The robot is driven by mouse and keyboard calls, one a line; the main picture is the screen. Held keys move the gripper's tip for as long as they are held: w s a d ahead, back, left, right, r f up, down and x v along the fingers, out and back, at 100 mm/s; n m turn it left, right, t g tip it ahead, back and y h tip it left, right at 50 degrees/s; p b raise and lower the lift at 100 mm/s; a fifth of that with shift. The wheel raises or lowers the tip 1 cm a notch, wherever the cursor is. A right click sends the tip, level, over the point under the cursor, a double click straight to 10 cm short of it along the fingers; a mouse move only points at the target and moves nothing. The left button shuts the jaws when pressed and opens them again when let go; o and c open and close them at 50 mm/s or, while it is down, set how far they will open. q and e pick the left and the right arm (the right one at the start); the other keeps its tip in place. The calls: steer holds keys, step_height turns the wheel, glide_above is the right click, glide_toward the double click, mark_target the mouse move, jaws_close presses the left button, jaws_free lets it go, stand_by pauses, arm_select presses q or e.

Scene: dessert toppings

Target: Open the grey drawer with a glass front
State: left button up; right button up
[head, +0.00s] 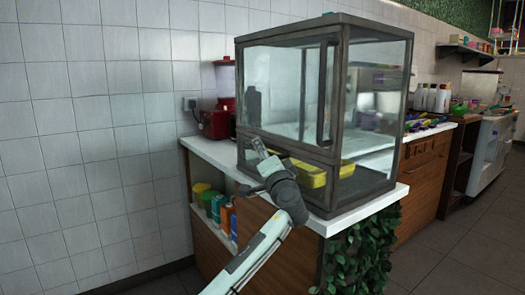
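A grey-framed glass case stands on the white counter near the middle of the head view. The grey drawer with a glass front (314,156) is the low section of its left-facing side. It looks flush with the case, though my gripper hides part of it. A yellow tray (311,172) shows behind its glass. My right gripper is not in view.
The white counter (215,152) has a narrow edge in front of the case. A red blender (217,115) stands behind it at the left. Shelves below hold several coloured containers (213,207). Leaves (358,250) cover the counter's near end. Floor is free at the right.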

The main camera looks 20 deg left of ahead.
arm_select(q)
jaws_close()
stand_by(0.5)
steer(key=shift+a+f, duration=0.1)
